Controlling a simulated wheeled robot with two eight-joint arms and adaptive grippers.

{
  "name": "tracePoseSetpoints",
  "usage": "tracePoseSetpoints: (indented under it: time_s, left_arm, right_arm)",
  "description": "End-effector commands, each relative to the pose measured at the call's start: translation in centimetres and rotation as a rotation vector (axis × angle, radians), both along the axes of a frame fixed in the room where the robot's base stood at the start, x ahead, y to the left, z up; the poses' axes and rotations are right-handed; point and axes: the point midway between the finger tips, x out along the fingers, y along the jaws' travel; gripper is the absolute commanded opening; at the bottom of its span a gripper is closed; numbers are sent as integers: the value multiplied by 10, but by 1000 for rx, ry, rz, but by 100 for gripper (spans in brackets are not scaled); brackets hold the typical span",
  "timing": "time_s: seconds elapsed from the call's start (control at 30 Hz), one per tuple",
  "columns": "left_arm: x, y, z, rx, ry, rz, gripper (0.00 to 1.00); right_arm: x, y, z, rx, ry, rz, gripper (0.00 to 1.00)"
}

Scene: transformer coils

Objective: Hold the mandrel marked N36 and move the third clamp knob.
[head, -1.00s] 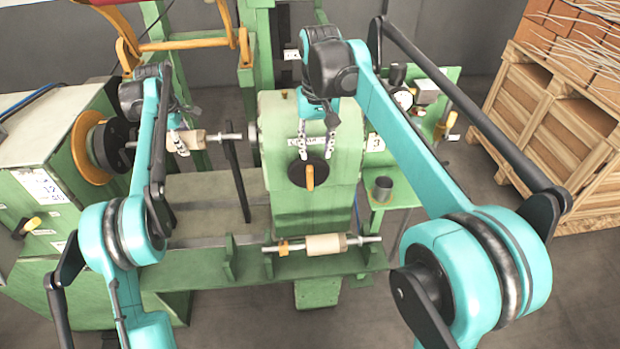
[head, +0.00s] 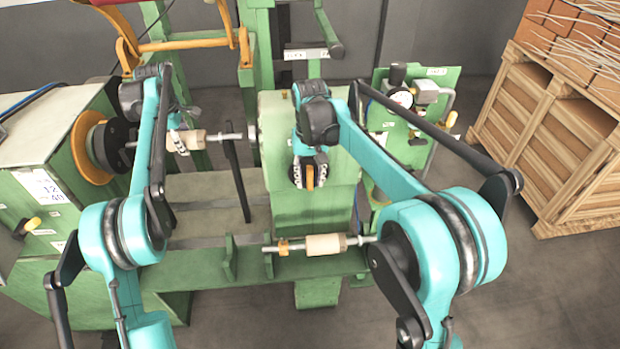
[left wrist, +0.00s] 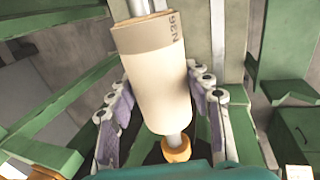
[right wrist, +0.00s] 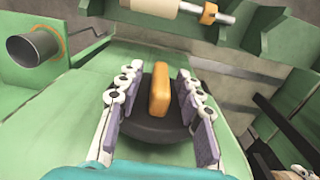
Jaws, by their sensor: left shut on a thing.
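The mandrel marked N36 (left wrist: 150,75) is a cream roll on a metal shaft; its marking is readable in the left wrist view. In the head view the mandrel (head: 190,140) lies level beside the spindle. My left gripper (head: 175,142) is shut on it, one finger on each side. The clamp knob (right wrist: 158,92), a black disc with an orange bar handle, sits on the green housing. My right gripper (right wrist: 160,115) is open, its fingers on either side of the handle with gaps visible. In the head view the gripper partly covers the knob (head: 310,178).
Another cream roll (head: 325,244) on a shaft with an orange collar lies on the front green rack. A gauge panel (head: 415,105) and wooden crates (head: 550,130) are at the right.

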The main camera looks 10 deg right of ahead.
Motion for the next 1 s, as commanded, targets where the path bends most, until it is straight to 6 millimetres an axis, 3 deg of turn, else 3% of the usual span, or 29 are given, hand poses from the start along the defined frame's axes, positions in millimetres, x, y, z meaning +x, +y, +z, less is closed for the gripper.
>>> tracePoseSetpoints:
  time_s: [0.33,0.47,0.5,1.0]
  left_arm:
    - [-1,0,-1,0,3,0,0]
    - [-1,0,-1,-1,3,0,0]
    - [-1,0,-1,-1,3,0,0]
    - [-1,0,-1,-1,3,0,0]
  right_arm:
    - [0,0,-5,0,0,0,36]
    - [0,0,-5,0,0,0,2]
    - [0,0,-5,0,0,0,0]
    - [-1,-1,-5,69,2,-2,0]
